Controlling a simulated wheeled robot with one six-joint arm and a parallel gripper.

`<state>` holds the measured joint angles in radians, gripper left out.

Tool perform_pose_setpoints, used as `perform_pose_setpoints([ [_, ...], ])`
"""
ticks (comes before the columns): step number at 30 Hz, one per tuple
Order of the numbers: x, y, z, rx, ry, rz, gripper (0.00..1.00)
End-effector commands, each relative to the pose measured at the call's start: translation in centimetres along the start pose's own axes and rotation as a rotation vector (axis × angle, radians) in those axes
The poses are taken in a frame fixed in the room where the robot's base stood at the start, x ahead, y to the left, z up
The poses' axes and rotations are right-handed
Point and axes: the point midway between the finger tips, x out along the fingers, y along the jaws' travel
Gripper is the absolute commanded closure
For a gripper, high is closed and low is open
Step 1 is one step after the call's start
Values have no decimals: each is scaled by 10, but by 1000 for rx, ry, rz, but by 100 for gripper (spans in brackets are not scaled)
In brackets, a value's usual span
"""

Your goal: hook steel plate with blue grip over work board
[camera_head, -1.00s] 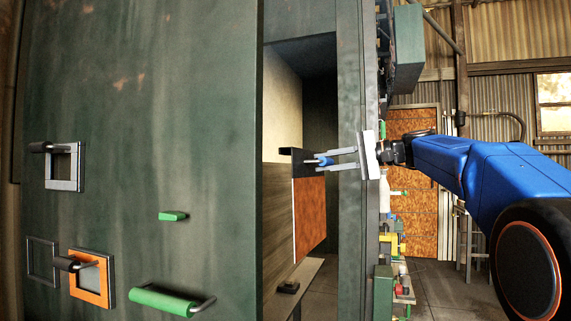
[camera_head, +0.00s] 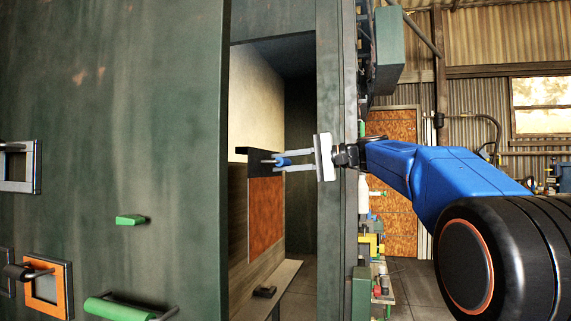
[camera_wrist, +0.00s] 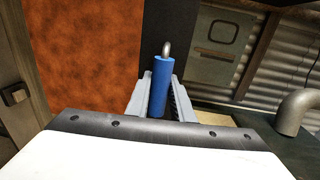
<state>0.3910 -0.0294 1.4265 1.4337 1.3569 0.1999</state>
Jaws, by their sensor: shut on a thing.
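My gripper (camera_head: 281,161) is shut on the blue grip (camera_wrist: 159,88) of the steel plate. The plate (camera_head: 266,215) has a rust-orange face and a dark hooked strip along its top, and hangs upright from the grip inside the cabinet opening. It also fills the upper left of the wrist view (camera_wrist: 80,60). A grey-brown wooden board (camera_head: 238,215), which looks like the work board, stands just behind and left of the plate. I cannot tell whether the hook is over the board's top edge or the plate touches the board.
The green cabinet door (camera_head: 150,120) stands at left, with handles and framed parts on it. A cabinet post (camera_head: 335,250) stands close to my wrist, right of the opening. A pale ledge (camera_head: 285,275) with a small dark block lies below the plate. Open floor shows at right.

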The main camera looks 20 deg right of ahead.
Motion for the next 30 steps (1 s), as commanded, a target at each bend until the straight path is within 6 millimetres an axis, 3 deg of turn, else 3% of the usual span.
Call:
perform_pose_setpoints([
  [18,51,-6,1,-1,-1,-1,100],
  [30,70,-8,0,-2,1,-2,100],
])
